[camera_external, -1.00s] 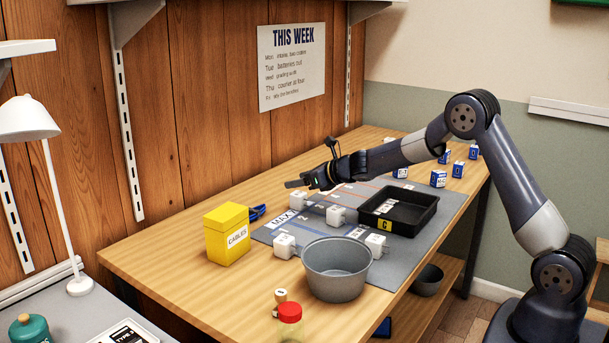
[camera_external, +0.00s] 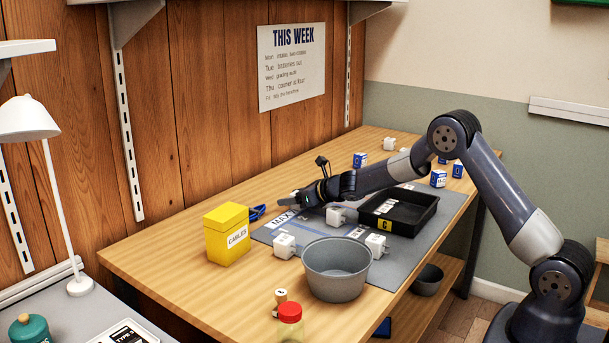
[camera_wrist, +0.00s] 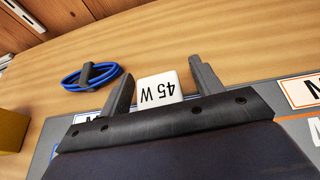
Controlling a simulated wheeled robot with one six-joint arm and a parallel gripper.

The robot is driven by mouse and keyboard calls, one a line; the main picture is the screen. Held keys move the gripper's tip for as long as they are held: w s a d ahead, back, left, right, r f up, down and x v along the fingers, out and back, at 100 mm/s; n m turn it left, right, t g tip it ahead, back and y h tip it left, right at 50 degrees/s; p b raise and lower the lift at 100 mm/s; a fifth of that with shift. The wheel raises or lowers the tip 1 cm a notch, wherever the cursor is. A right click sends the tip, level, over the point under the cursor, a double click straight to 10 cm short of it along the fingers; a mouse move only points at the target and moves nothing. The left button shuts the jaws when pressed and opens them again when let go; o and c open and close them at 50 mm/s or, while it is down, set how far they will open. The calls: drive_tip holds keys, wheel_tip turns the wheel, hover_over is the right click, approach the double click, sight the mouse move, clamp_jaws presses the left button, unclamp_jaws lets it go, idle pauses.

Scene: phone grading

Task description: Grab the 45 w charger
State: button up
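The 45 W charger (camera_wrist: 160,88) is a white block with black "45 W" lettering, upside down in the wrist view. It stands between the two fingers of my gripper (camera_wrist: 161,71). The fingers are apart, with a gap showing on each side of the charger, so my gripper is open around it. In the external view my gripper (camera_external: 292,201) is low at the far left edge of the grey mat and mostly hides this charger.
Other white chargers stand on the grey mat (camera_external: 265,235), including one (camera_external: 284,246) near the grey bowl (camera_external: 337,272). A yellow cables box (camera_external: 228,235) and a blue cable (camera_wrist: 90,77) are left of my gripper. A black tray (camera_external: 425,215) is to the right.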

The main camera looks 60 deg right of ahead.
drive_tip(key=c, duration=1.1)
drive_tip(key=shift+r, duration=0.1)
